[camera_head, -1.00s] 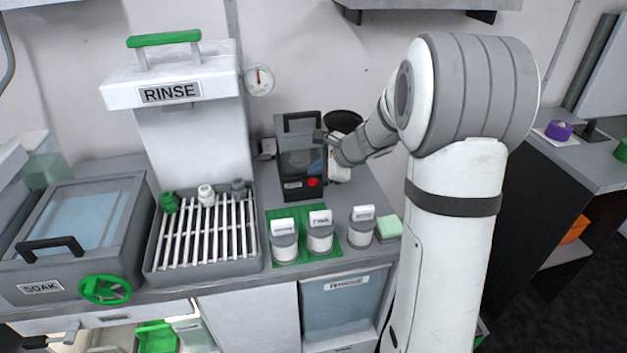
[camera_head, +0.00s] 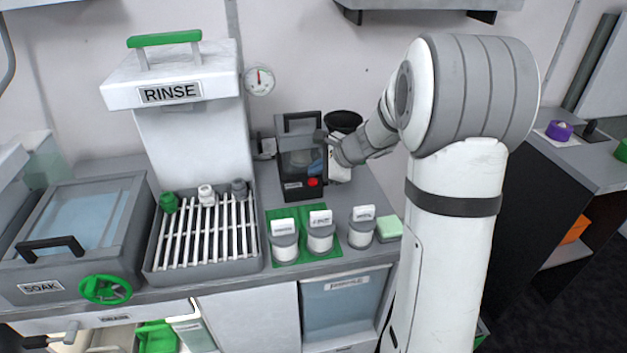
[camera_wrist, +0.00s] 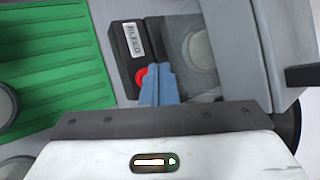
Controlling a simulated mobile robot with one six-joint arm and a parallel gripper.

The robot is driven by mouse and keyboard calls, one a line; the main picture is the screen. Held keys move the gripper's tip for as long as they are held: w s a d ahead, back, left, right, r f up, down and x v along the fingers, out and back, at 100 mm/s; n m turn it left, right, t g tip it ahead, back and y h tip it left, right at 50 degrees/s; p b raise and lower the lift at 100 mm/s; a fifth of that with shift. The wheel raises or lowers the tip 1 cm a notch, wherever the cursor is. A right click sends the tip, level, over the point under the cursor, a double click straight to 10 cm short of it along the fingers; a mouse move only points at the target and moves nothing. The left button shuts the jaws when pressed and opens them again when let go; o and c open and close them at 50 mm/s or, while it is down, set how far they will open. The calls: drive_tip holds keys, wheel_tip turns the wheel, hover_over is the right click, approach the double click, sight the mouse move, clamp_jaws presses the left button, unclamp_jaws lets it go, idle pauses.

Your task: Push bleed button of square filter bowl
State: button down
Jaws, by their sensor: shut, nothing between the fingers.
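The square filter bowl (camera_head: 291,188) is a dark box with a clear window and a top handle, standing on the counter against the wall. Its red bleed button (camera_head: 313,182) is low on the front, right of a small label. In the wrist view, the red button (camera_wrist: 139,76) sits below the BLEED label (camera_wrist: 131,40), partly covered by my fingers. My gripper (camera_wrist: 160,70) is shut and empty, its blue fingers together just right of the button. In the head view, my gripper (camera_head: 317,166) is at the bowl's front right, above the button. Contact cannot be told.
A green mat (camera_head: 290,258) with labelled jars stands in front of the bowl. One more jar (camera_head: 361,234) and a green-topped block (camera_head: 389,228) are to the right. A black round bowl (camera_head: 343,121) stands behind my wrist. The rinse rack (camera_head: 205,235) is left.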

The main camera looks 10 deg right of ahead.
sight(317, 182)
drive_tip(key=shift+f, duration=0.2)
drive_tip(key=shift+f+b, duration=0.25)
drive_tip(key=shift+b, duration=0.25)
drive_tip(key=shift+f+b, duration=0.45)
idle(0.6)
drive_tip(key=shift+r, duration=0.15)
drive_tip(key=shift+r+p, duration=0.65)
drive_tip(key=shift+r, duration=0.1)
wheel_tip(317, 182, up, 5)
drive_tip(key=p, duration=0.4)
idle(0.9)
